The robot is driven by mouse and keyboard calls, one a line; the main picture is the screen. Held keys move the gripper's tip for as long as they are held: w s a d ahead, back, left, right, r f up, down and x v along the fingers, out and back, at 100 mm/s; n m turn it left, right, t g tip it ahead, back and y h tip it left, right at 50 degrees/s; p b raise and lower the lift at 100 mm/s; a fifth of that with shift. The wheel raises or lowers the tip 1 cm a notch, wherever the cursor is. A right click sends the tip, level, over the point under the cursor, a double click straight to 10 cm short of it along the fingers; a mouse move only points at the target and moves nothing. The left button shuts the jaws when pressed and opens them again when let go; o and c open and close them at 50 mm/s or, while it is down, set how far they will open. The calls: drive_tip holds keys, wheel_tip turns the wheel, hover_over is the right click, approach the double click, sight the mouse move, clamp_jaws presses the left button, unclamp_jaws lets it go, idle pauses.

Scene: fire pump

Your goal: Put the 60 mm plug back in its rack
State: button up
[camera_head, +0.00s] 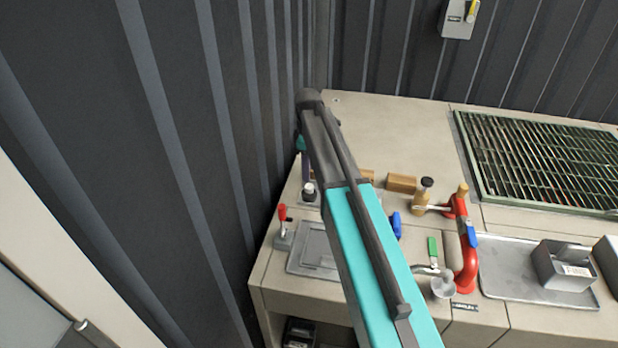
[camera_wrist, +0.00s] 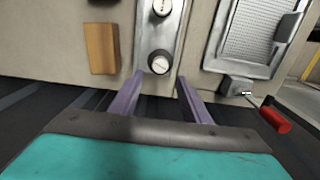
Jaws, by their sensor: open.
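In the wrist view, a metal rack strip (camera_wrist: 152,32) holds a white-topped plug (camera_wrist: 159,62) near its close end. A second white-topped plug (camera_wrist: 162,8) sits farther along it. Their markings are too small to read, so I cannot tell which is the 60 mm one. My gripper (camera_wrist: 160,79) is open, its two purple fingers spread apart just short of the nearer plug, with nothing visible between them. In the head view, a dark plug with a pale top (camera_head: 308,189) shows beside my arm, which hides much of the rack.
A wooden block (camera_wrist: 101,48) lies left of the rack. A grey tray (camera_wrist: 252,35) and a red-handled clamp (camera_wrist: 273,118) are at the right. In the head view, a red pipe (camera_head: 467,262) stands right of my arm, and a dark ribbed wall (camera_head: 170,120) rises close at left.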

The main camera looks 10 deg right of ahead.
drive_tip(key=shift+r+b, duration=0.5)
drive_tip(key=shift+r, duration=2.15)
